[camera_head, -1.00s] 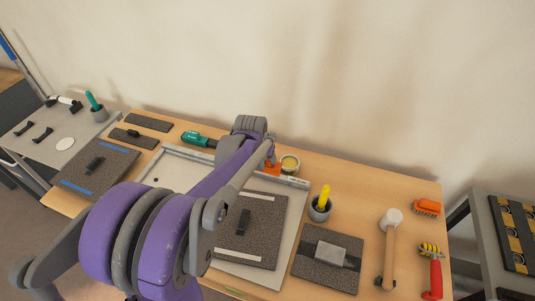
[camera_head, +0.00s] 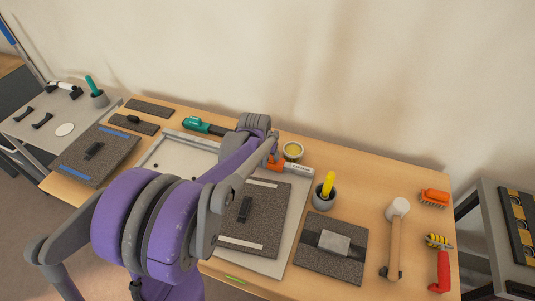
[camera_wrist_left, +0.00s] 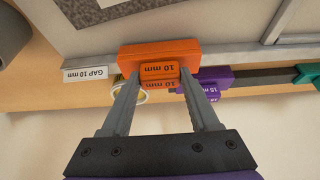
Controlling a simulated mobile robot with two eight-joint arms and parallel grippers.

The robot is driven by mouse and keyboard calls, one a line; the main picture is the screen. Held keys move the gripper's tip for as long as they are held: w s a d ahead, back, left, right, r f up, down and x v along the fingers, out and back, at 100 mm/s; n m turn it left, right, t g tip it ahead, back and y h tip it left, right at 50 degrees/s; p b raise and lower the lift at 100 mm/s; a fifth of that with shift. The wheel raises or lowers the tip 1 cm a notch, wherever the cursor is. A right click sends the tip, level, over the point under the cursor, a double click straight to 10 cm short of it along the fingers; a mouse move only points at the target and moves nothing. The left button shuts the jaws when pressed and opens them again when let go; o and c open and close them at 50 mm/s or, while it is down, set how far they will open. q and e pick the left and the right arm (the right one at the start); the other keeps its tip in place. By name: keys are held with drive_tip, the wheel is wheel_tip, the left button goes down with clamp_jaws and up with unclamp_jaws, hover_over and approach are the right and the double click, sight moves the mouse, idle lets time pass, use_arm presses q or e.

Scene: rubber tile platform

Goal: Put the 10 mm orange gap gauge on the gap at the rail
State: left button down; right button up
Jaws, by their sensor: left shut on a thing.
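My left gripper (camera_wrist_left: 161,88) is shut on the orange 10 mm gauge (camera_wrist_left: 160,52), with one finger at each side of its raised grip. In the left wrist view the gauge overlaps the metal rail (camera_wrist_left: 245,56) and hides the rail behind it; I cannot tell whether it is seated. The "GAP 10 mm" label (camera_wrist_left: 87,73) lies just left of the gauge. In the head view the orange gauge (camera_head: 276,162) shows beside the label (camera_head: 300,168), at the back edge of the tray; my arm covers much of the gripper. My right gripper is not in view.
A purple gauge (camera_wrist_left: 212,80) and a green-ended tool (camera_wrist_left: 306,74) are close right of the orange gauge in the wrist view. A cup (camera_head: 323,197), a mallet (camera_head: 395,235) and a brush (camera_head: 434,197) are to the right.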

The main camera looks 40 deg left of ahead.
sight(268, 156)
use_arm(q)
drive_tip(key=shift+f, duration=0.4)
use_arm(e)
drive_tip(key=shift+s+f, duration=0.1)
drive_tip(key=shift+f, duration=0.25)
use_arm(q)
drive_tip(key=shift+c, duration=0.3)
unclamp_jaws()
drive_tip(key=shift+r, duration=0.1)
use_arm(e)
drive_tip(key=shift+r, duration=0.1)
use_arm(q)
drive_tip(key=shift+r+p, duration=1.9)
drive_tip(key=shift+r, duration=1.65)
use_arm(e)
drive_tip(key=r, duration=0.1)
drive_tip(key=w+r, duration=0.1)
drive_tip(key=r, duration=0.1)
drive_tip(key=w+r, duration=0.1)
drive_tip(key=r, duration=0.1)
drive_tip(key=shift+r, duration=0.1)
use_arm(q)
drive_tip(key=shift+f, duration=0.1)
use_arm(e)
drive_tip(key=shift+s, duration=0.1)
